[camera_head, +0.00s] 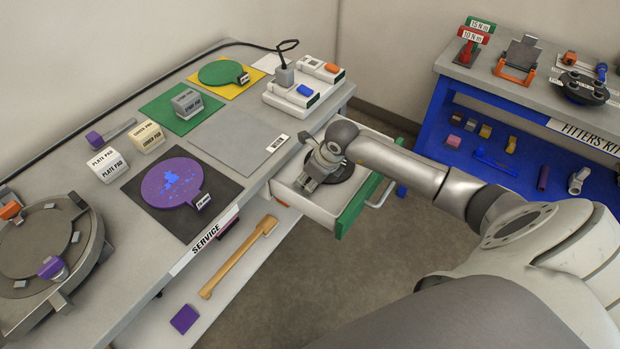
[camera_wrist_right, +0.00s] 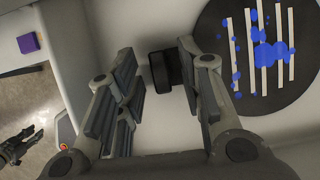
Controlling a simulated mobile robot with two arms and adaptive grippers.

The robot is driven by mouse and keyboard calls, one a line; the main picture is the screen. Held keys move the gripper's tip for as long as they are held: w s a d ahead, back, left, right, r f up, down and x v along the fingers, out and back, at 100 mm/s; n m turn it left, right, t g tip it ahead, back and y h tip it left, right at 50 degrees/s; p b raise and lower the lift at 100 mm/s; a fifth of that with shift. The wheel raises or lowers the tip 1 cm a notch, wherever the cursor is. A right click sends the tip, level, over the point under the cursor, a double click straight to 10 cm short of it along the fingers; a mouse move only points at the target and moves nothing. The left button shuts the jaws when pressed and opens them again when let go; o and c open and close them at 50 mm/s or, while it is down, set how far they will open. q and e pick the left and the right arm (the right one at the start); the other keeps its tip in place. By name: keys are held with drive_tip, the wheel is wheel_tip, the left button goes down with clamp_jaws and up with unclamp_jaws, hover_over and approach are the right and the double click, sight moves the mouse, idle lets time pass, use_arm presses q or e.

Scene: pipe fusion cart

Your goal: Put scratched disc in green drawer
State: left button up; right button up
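A dark round disc (camera_wrist_right: 262,50) with white stripes and blue blotches lies in the open drawer with the green front (camera_head: 360,207). I take it for the scratched disc. In the head view my right gripper (camera_head: 312,182) is low over this drawer and partly covers the disc (camera_head: 343,172). In the right wrist view my right gripper (camera_wrist_right: 160,95) has its fingers apart, with a small black tab (camera_wrist_right: 166,70) between their tips beside the disc; I see no clear grip on it. A small dark jointed shape at that view's lower left may be my left gripper (camera_wrist_right: 20,145).
On the bench are a purple disc (camera_head: 172,183) with blue blotches on a dark pad, a green disc (camera_head: 222,72) on a yellow pad, a bare grey pad (camera_head: 238,140) and labelled blocks. A blue tool cart (camera_head: 520,125) stands right. Floor between is clear.

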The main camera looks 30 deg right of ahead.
drive_tip(key=shift+r, duration=0.15)
drive_tip(key=b+v, duration=0.1)
drive_tip(key=v, duration=1.1)
